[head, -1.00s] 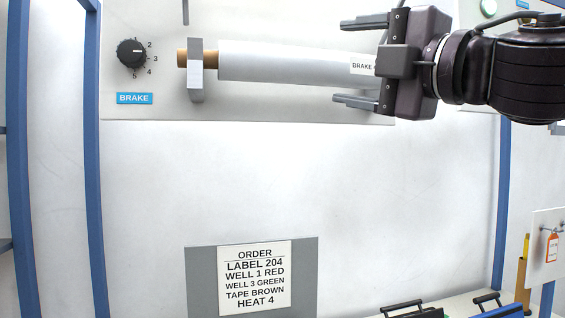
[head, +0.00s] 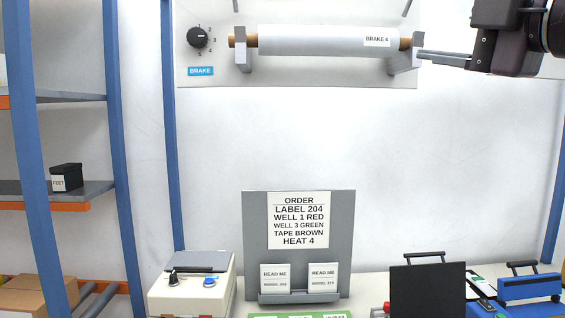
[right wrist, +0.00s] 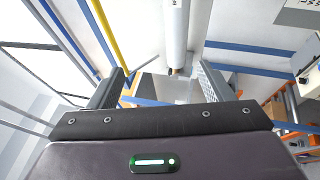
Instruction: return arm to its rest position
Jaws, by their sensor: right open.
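My right gripper (head: 445,58) is at the upper right of the head view, with one finger pointing left just beside the right end of the white roll (head: 320,40). In the right wrist view the gripper (right wrist: 168,85) is open, with its two fingers wide apart and nothing between them. The roll also shows beyond the fingers in the right wrist view (right wrist: 175,30). A tag reading BRAKE 4 sits on the roll's right part. My left gripper is not in view.
A brake knob (head: 197,38) is left of the roll. Below stand an order board (head: 253,235), a white device with a blue button (head: 190,297), a dark panel (head: 428,290) and a blue machine (head: 530,288). Shelves (head: 75,192) are at left. The wall between is clear.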

